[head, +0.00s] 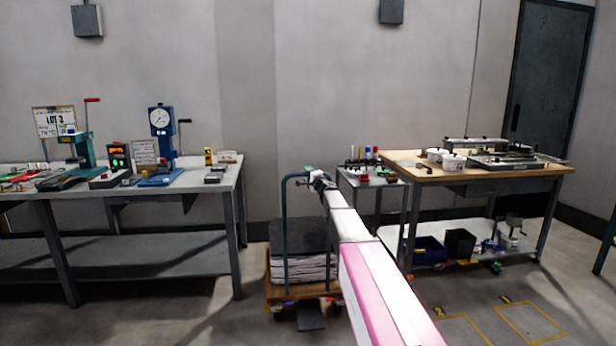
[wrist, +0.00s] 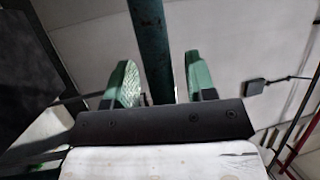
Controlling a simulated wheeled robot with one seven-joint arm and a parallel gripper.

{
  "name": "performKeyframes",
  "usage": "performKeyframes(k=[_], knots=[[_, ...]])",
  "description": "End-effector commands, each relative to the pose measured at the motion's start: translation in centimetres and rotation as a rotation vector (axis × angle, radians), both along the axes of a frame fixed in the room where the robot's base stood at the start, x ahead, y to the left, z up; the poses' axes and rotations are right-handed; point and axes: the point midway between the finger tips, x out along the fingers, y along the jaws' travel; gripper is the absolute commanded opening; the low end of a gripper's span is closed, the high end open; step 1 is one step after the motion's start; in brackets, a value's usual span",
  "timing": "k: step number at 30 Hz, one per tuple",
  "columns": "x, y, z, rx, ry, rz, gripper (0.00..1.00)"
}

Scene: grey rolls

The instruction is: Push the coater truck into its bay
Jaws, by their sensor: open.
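A wheeled platform truck stands on the floor left of my arm in the head view, with a wooden deck (head: 274,292) and a green tube handle (head: 285,225). It carries a stack of pale sheets (head: 300,268) with a dark block on top. My gripper (head: 314,177) is at the upper right of the handle. In the wrist view my gripper (wrist: 160,62) is open, and a green tube (wrist: 147,38) runs between its two green fingers. I cannot tell whether they touch it. Yellow floor outlines (head: 530,322) lie at the lower right; which is the truck's bay is unclear. My arm hides the truck's right side.
A long bench (head: 50,192) with presses and gauges stands left of the truck. A small table (head: 345,178) and a wood-topped bench (head: 480,176) stand to the right, with bins on the lower shelf. The wall is close behind. Open floor lies in front and right.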

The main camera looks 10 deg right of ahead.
Motion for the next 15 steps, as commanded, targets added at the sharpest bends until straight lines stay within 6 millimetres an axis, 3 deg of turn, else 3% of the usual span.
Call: performKeyframes(k=[6,11,15], knots=[[-0.01,0.01,0.01,0.000,0.000,0.000,0.51],[-0.02,0.01,0.02,0.000,0.000,0.000,0.00],[0.03,0.01,0.01,0.000,0.000,0.000,0.00]])
